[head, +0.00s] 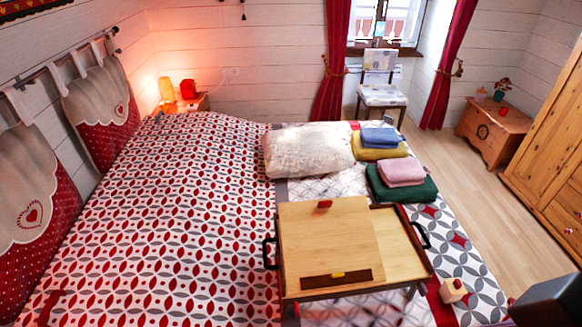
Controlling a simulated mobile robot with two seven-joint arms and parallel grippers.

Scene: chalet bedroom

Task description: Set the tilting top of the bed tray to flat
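The bed tray (408,262) is a light wooden tray with black side handles, standing on short legs on the bed. Its tilting top (325,238) is the light panel on the left part. The panel looks raised at its far edge, though its angle is hard to judge from above. My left gripper is not in view.
A pillow (308,150) and folded towels (401,172) lie behind the tray. The patterned quilt (170,220) left of the tray is mostly clear. Wooden floor (480,200) is open to the right.

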